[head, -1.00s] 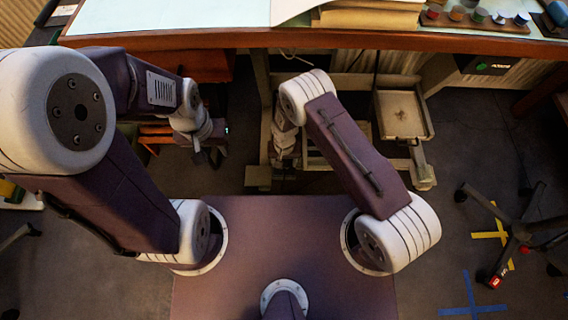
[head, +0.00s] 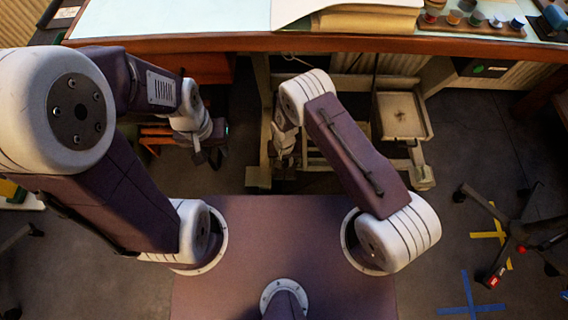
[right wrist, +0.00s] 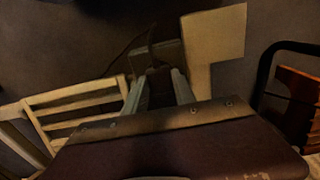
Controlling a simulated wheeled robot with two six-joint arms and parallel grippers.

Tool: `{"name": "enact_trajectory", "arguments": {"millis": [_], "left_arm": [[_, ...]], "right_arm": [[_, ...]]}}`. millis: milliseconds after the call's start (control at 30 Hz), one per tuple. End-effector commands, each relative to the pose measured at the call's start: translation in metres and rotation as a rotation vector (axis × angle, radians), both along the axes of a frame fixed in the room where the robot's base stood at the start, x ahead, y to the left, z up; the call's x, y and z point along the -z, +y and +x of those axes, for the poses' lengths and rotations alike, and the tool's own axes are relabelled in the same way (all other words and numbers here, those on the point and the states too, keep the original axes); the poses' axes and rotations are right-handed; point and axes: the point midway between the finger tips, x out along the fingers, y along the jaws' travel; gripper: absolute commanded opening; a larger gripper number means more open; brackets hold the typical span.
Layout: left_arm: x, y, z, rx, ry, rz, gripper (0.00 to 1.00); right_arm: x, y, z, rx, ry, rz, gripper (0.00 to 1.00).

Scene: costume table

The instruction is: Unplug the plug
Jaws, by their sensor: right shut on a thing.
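My right gripper (right wrist: 157,90) has its two grey fingers closed on the dark plug (right wrist: 158,86) in the right wrist view. A dark cable (right wrist: 151,38) arches up near the plug. Just beyond the fingertips lies a grey block (right wrist: 172,54), perhaps the socket; the dim picture does not show whether the plug touches it. In the head view my right gripper (head: 283,160) points down under the table's front edge, and the plug cannot be made out there. My left gripper (head: 207,156) hangs low to the left, away from it; its finger opening is too small to judge.
The table (head: 240,43) spans the top of the head view, with paint pots (head: 475,18) on it. Under it stand a pale frame and a tray (head: 402,115). A wheeled chair (head: 522,232) stands at right. The floor between tray and chair is clear.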

Motion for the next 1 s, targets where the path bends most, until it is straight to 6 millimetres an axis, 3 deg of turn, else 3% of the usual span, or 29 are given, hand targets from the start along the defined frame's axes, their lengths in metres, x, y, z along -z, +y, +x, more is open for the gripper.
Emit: {"name": "enact_trajectory", "arguments": {"millis": [1000], "left_arm": [[-0.039,0.000,0.000,0.000,0.000,0.000,0.36]], "right_arm": [[-0.043,0.000,0.000,0.000,0.000,0.000,0.00]]}}
